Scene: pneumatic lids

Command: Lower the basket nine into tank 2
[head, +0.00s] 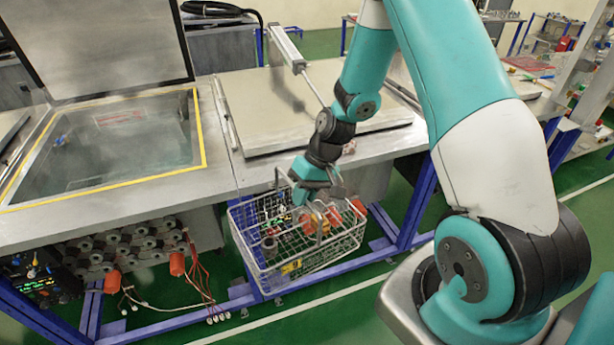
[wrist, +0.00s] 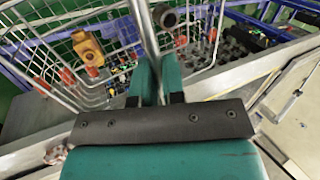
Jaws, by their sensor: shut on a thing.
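A wire basket (head: 318,256) with orange, yellow and dark parts inside hangs in front of the bench edge, below the bench top. My gripper (head: 308,192) is shut on its handle; in the wrist view the basket (wrist: 45,62) lies beyond my gripper (wrist: 157,78), with the handle bar between the fingers. An open tank (head: 203,128) with a yellow-edged rim and liquid is at left, its lid (head: 100,45) raised behind it. A closed lid (head: 310,105) covers the place to its right. I see no readable tank number or basket number.
A pneumatic cylinder (head: 287,48) rises over the closed lid. Blue frame bars (head: 404,212), a valve block (head: 118,248) and loose red hoses (head: 203,287) are below the bench top. Green floor lies in front.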

